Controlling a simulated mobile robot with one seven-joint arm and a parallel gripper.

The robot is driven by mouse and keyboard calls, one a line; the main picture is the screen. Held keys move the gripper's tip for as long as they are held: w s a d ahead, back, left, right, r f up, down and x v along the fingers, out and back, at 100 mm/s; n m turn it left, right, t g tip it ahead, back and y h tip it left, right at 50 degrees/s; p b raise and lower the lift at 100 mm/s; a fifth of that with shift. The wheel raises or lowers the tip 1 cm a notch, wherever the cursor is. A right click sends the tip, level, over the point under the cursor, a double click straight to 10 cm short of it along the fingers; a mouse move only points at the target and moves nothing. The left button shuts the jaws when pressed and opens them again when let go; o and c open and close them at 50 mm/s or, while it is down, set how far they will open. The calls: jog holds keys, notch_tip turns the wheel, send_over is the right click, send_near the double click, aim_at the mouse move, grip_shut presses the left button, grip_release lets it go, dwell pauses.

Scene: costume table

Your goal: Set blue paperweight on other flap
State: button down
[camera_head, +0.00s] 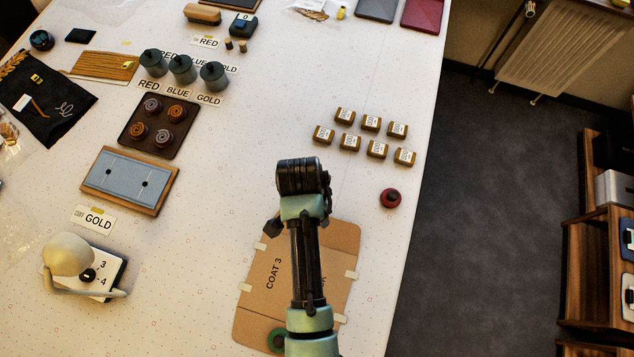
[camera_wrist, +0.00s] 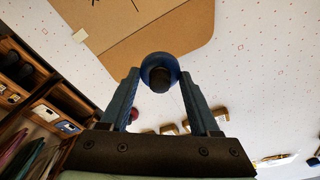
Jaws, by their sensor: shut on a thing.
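The blue paperweight (camera_wrist: 149,63), round with a dark knob, sits between the fingertips of my gripper (camera_wrist: 160,76) in the wrist view. My gripper is shut on it. In that view it overlaps the rounded end of the cardboard piece (camera_wrist: 195,30); I cannot tell whether it touches. In the head view my arm hides the paperweight. There the cardboard (camera_head: 258,256), marked COAT 3, lies flat under my arm with white tabs at its sides. A green paperweight (camera_head: 275,341) rests on its near end, partly hidden by my arm.
A dark red paperweight (camera_head: 390,198) stands right of the cardboard's far end. Several small labelled brown blocks (camera_head: 350,142) stand beyond it. A cream lamp-like object (camera_head: 68,254) stands at the left.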

jog(key=shift+s+r+m+p, duration=0.25)
jog(key=shift+r+m+p, duration=0.4)
jog(key=shift+m, duration=0.35)
jog(key=shift+s+f+m, duration=0.15)
jog(key=shift+f+m, duration=0.05)
jog(key=shift+m, duration=0.1)
notch_tip(320, 180, down, 4)
jog(key=b, duration=0.4)
jog(key=shift+f+b, duration=0.25)
jog(key=shift+b, duration=0.1)
jog(key=shift+r, duration=0.1)
jog(key=shift+f+b, duration=1.2)
jog(key=shift+f, duration=1.05)
jog(key=shift+c, duration=0.2)
grip_release()
